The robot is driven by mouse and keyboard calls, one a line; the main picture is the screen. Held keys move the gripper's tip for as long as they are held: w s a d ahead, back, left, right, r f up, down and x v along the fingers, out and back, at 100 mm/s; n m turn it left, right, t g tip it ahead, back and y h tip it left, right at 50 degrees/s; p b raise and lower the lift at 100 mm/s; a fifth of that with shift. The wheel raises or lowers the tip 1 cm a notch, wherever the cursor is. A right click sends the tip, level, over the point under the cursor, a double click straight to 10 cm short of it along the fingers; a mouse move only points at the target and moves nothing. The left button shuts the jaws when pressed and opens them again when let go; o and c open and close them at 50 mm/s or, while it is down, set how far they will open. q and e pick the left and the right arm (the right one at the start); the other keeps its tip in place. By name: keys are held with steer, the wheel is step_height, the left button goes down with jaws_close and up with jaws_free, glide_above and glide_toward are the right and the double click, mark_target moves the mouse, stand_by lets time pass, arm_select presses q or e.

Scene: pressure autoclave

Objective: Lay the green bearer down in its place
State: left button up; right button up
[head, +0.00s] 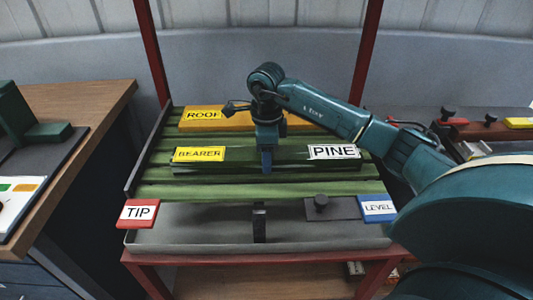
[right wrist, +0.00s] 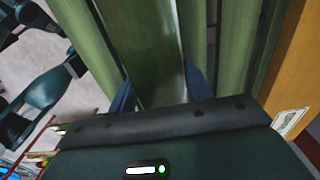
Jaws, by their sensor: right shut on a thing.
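The green bearer (head: 290,157) is a long flat bar lying crosswise over the green slats (head: 220,190) of the rack. A yellow BEARER label (head: 199,154) shows at its left end and a white PINE label (head: 333,152) at its right. My right gripper (head: 266,168) is shut on the bearer near its middle, from above. In the right wrist view the bearer (right wrist: 152,45) runs between the two blue fingertips (right wrist: 158,92). The bearer's underside is hidden, so I cannot tell whether it touches the slats. My left gripper is not in view.
An orange bar (head: 240,121) with a yellow ROOF label lies behind. A red TIP tag (head: 137,213) and a blue LEVEL tag (head: 377,208) sit at the front corners of the grey tray (head: 190,237). Red posts flank the rack; a wooden table (head: 100,95) stands left.

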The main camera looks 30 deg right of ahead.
steer(key=o, duration=1.5)
steer(key=shift+c, duration=0.2)
